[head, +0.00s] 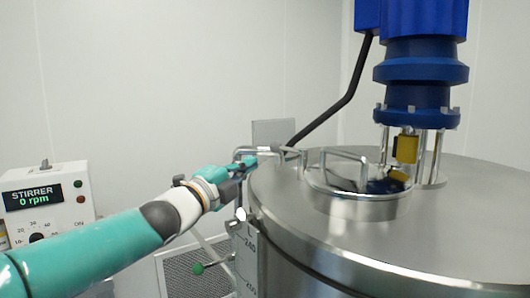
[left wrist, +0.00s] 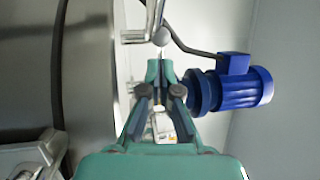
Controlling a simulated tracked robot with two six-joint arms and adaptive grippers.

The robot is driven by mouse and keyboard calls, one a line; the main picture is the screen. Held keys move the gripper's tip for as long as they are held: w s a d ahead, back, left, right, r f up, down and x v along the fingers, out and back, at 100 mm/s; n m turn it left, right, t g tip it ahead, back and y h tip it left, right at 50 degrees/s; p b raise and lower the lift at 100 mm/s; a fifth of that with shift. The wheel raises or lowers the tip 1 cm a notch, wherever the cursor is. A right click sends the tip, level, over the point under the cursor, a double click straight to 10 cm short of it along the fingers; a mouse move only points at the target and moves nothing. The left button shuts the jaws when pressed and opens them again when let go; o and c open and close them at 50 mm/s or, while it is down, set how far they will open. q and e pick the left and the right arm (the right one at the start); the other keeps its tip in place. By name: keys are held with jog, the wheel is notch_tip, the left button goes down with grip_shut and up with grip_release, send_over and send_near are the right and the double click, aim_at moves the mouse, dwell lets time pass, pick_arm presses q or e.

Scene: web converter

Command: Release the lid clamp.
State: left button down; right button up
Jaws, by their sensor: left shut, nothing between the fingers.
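A steel vessel lid (head: 440,215) fills the right of the head view. A bent metal bar (head: 262,150), which looks like the lid clamp's lever, stands at the lid's left edge. My left gripper (head: 246,165) is at this bar, with its fingers shut and nothing between them. In the left wrist view, the shut fingertips (left wrist: 160,68) point at a grey ball knob (left wrist: 161,38) on a metal rod, just beyond them. I cannot tell whether they touch it. My right gripper is not in view.
A round hatch (head: 350,203) with a bent handle sits on the lid. A blue motor (head: 422,75) stands above it; it also shows in the left wrist view (left wrist: 240,86). A stirrer control box (head: 45,205) is at the left.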

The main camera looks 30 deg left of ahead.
aim_at(271, 149)
pick_arm(q)
jog(key=p+x, duration=0.1)
jog(key=x, duration=0.5)
jog(key=shift+s+p, duration=0.1)
jog(key=shift+p, duration=0.2)
jog(key=shift+w, duration=0.5)
jog(key=shift+r, duration=0.1)
